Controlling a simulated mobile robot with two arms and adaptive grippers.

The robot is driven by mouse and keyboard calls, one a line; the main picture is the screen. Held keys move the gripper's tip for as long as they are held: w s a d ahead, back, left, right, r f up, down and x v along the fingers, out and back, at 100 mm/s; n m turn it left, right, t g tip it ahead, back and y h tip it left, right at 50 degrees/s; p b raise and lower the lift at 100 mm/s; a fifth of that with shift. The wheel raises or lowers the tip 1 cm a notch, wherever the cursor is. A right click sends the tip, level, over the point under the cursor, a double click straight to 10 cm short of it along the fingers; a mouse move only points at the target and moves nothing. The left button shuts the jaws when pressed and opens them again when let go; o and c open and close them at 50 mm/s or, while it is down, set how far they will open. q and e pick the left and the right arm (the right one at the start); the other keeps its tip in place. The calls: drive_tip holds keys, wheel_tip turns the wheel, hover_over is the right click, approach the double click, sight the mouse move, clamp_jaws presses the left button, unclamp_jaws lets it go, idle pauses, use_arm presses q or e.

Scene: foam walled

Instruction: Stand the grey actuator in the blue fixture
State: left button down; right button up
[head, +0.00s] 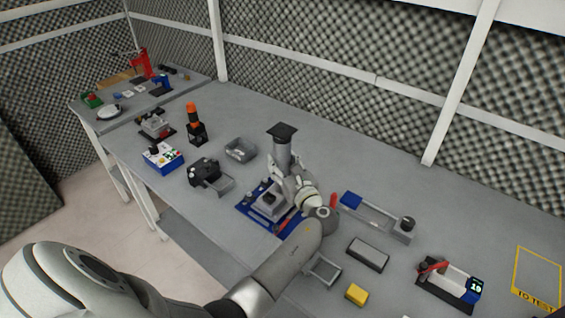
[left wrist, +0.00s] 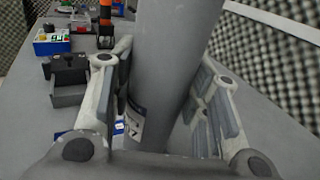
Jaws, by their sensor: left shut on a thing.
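The grey actuator (head: 283,155) is a cylinder with a dark square plate on top, upright in the head view. My left gripper (head: 284,172) is shut on its body. In the left wrist view the actuator (left wrist: 172,60) stands between the two fingers of the gripper (left wrist: 165,110). The blue fixture (head: 249,217) lies on the bench just below and left of the gripper, with a grey block on it. The actuator's lower end is hidden by my gripper, so I cannot tell if it touches anything. My right gripper is not in view.
A grey bin (head: 240,150) and a black device (head: 205,172) stand left of the fixture. A tray with a blue block (head: 351,200) is to the right. A grey box (head: 368,254) and yellow block (head: 356,294) lie nearer the front. The back of the bench is clear.

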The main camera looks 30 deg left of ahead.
use_arm(q)
drive_tip(key=shift+f+b, duration=0.6)
drive_tip(key=shift+f, duration=0.2)
drive_tip(key=c, duration=0.7)
unclamp_jaws()
drive_tip(key=shift+c, duration=0.2)
drive_tip(key=shift+d+f, duration=0.1)
drive_tip(key=shift+f, duration=0.1)
drive_tip(key=v, duration=1.2)
drive_tip(key=shift+r, duration=0.1)
